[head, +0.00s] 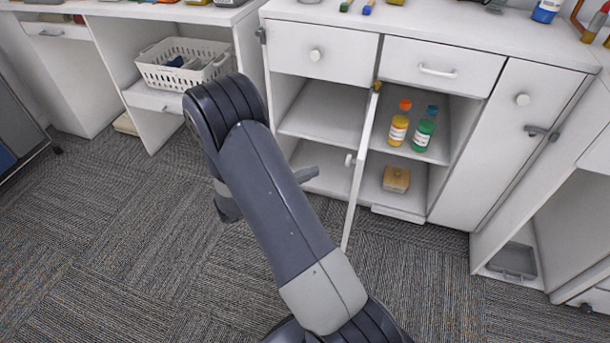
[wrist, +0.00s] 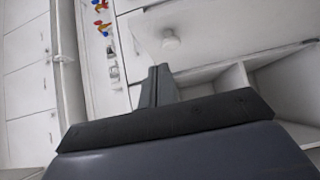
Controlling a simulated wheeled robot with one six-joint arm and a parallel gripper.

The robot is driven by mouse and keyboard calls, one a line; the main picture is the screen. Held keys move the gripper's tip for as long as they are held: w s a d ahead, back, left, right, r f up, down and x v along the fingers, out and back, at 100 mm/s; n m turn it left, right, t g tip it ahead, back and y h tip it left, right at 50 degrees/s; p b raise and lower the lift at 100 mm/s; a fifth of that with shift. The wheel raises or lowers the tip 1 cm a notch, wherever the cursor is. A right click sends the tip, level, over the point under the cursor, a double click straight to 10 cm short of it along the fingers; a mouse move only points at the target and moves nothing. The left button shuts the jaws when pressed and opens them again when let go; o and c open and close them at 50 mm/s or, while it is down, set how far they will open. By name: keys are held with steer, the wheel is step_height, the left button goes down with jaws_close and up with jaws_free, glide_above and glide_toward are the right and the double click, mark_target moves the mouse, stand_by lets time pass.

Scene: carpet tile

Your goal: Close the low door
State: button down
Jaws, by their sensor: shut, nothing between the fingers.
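The low door (head: 363,170) stands open, seen almost edge-on, jutting out from the middle of the white cabinet. A round knob (head: 349,160) is on its left side. In the wrist view, the narrow dark fingers (wrist: 156,84) are together and empty, beneath a white drawer front with a round knob (wrist: 170,40). I cannot make out the low door for certain in the wrist view.
The open compartments hold an orange-capped bottle (head: 398,124), a green bottle (head: 424,130) and a yellow box (head: 396,179). A white basket (head: 183,65) sits in the unit at left. Another open cabinet stands at right. Carpet (head: 420,290) in front of the door is clear.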

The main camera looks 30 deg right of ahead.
steer(key=s+d, duration=0.3)
steer(key=d, duration=0.5)
steer(key=shift+d, duration=0.2)
steer(key=shift+s, duration=0.15)
